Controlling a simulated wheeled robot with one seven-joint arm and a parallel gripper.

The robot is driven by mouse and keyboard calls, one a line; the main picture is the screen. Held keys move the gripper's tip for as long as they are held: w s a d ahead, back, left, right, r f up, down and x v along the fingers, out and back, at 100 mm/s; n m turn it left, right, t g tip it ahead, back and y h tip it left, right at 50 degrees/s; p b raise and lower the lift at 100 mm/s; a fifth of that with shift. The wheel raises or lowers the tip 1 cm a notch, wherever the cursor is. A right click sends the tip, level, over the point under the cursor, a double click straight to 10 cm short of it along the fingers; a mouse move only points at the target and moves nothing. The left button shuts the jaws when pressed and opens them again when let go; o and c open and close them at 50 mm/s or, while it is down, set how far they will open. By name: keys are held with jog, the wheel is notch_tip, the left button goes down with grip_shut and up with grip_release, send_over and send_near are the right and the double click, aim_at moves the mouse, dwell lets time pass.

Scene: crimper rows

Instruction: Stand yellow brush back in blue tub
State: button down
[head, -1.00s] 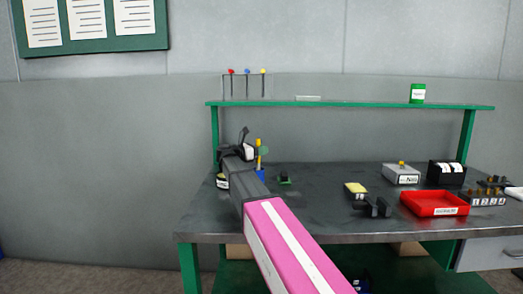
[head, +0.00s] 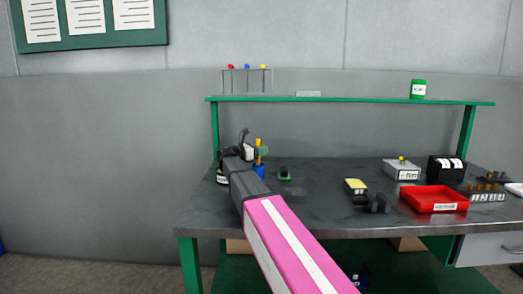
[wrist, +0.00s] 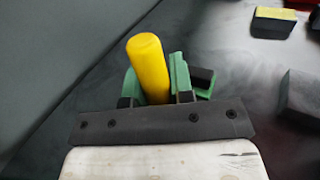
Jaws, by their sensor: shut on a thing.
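The yellow brush (head: 258,148) stands about upright at the back left of the bench, and its yellow handle (wrist: 148,66) shows in the wrist view. My gripper (head: 262,152) is shut on it, with the green fingers (wrist: 155,84) on either side of the handle. The blue tub (head: 260,172) is directly below the brush in the head view, partly behind my arm. The brush's lower end is hidden, so I cannot tell whether it is inside the tub.
A small green-based black item (head: 284,174) sits just right of the tub. A dark-and-white item (head: 222,179) is to its left. A yellow-topped block (head: 355,186), a dark bracket (head: 376,203) and a red tray (head: 434,199) lie farther right. The shelf (head: 350,100) spans above.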

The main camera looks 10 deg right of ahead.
jog(key=shift+f, duration=0.5)
jog(key=c, duration=0.9)
grip_release()
jog(key=shift+a, duration=0.1)
jog(key=v, duration=1)
jog(key=shift+s+a, duration=0.1)
jog(key=shift+a, duration=0.2)
jog(key=shift+a, duration=0.1)
